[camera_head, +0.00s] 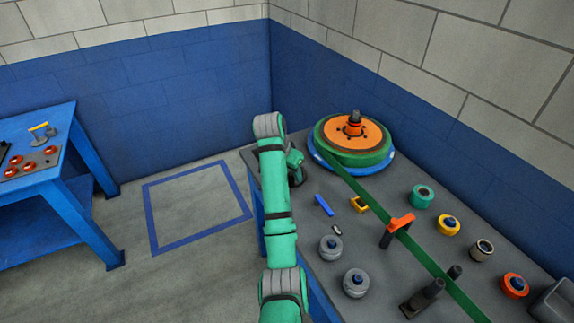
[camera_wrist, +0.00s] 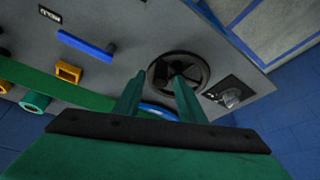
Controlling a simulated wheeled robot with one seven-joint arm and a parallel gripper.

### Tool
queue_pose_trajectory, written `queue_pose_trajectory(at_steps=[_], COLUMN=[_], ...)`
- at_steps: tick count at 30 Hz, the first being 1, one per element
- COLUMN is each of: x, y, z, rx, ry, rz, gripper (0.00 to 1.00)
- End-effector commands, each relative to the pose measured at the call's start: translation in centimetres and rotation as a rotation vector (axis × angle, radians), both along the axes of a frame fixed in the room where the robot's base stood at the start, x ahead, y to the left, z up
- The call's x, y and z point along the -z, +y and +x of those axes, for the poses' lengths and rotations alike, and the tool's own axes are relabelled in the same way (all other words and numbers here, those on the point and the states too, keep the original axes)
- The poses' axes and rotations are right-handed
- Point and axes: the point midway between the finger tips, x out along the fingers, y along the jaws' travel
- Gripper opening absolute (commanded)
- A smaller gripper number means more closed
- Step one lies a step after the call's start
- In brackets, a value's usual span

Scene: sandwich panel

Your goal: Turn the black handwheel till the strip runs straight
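The black handwheel (camera_wrist: 203,66) lies on the grey panel in the wrist view, a spoked ring with a dark knob on its left side. I cannot tell whether either touches. The green strip (camera_head: 362,194) leaves the green reel (camera_head: 338,155) and runs to the lower right past an orange-topped guide (camera_head: 400,222). It also shows in the wrist view (camera_wrist: 88,95).
A blue bar (camera_head: 323,205), a yellow block (camera_head: 359,204) and grey knobs (camera_head: 330,247) are left of the strip. Several coloured knobs (camera_head: 448,225) are right of it. A metal switch plate (camera_wrist: 229,96) is beside the wheel. A blue table (camera_head: 56,190) stands far left.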

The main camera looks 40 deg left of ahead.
Motion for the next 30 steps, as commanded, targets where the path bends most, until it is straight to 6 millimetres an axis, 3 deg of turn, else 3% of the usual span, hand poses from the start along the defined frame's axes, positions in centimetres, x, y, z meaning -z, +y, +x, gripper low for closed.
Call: queue_pose_trajectory(at_steps=[3, 12, 26, 30], x=[-1.9, -4.9, -6.4, -8.2], y=[0.1, 0.3, 0.1, 0.1], z=[-0.7, -1.8, -2.8, -3.3], rx=[-0.002, -0.004, -0.003, -0.004], ry=[-0.004, -0.008, 0.000, -0.005], rz=[0.004, 0.010, 0.003, 0.004], gripper=[0.36, 0.36, 0.36, 0.36])
